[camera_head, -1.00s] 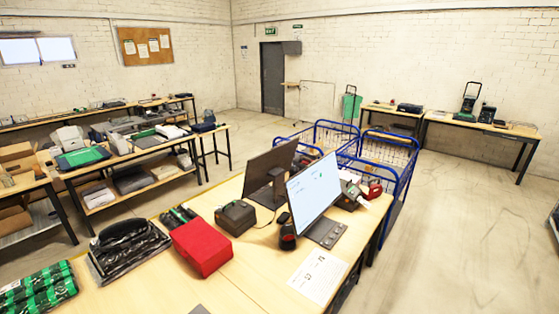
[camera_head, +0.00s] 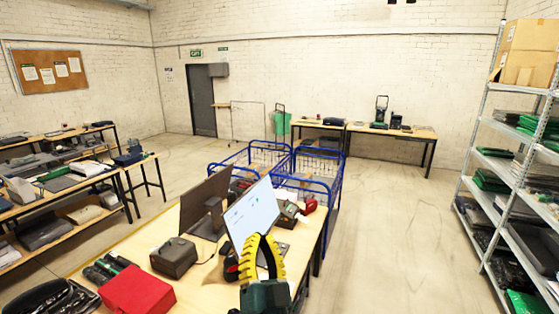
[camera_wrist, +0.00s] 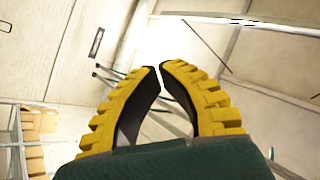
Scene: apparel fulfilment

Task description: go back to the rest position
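My gripper (camera_head: 262,240) is at the bottom centre of the head view, raised in front of the monitor and above the near table. Its yellow ribbed fingers curve together at the tips. In the wrist view, the fingertips (camera_wrist: 158,68) almost meet, with only a narrow gap and nothing between them. The wrist view looks past the fingers at the pale wall and ceiling beams, clear of the table.
The near table holds a red box (camera_head: 137,291), a dark box (camera_head: 174,257), a monitor (camera_head: 251,212) and a red-and-dark device (camera_head: 290,212). Blue wire carts (camera_head: 335,190) stand behind it. A metal shelf rack (camera_head: 490,130) stands at right. The floor between is clear.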

